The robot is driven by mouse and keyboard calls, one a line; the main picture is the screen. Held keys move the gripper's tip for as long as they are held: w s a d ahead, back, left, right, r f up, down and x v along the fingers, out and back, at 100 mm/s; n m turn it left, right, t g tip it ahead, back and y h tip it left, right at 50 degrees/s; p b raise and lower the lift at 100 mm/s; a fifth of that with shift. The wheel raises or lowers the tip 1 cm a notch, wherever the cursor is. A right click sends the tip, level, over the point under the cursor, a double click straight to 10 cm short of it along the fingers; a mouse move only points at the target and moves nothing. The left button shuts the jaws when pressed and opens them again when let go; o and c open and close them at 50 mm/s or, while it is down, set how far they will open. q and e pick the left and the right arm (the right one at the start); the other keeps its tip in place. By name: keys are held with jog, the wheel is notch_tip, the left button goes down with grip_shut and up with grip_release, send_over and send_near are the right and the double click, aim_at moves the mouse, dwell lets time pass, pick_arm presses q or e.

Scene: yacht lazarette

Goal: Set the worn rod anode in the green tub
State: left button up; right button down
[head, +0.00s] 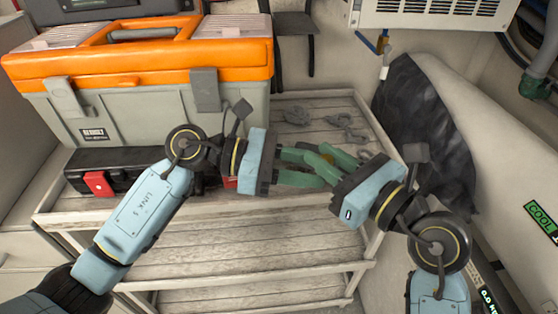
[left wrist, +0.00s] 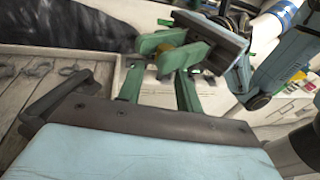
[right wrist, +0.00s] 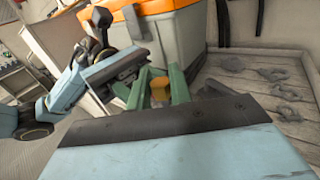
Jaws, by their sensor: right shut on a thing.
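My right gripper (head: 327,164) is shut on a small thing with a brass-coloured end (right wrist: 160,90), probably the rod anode. Its fingers hide most of it; a bit also shows in the left wrist view (left wrist: 164,62). My left gripper (head: 304,168) faces the right one, with its green fingers apart at either side of the held thing. Their tips are close to or overlap the right fingers, and I cannot tell whether they touch it. Both grippers are above the wooden shelf. I see no green tub in any view.
An orange and grey toolbox (head: 140,75) stands at the back left, with a black case (head: 120,170) before it. Several grey metal pieces (head: 340,120) lie on the slatted wooden shelf (head: 180,222). A dark bag (head: 425,120) is at the right. The shelf's front is clear.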

pick_arm(q)
jog(key=shift+d, duration=0.7)
grip_shut()
pick_arm(e)
jog(key=c, duration=1.2)
grip_release()
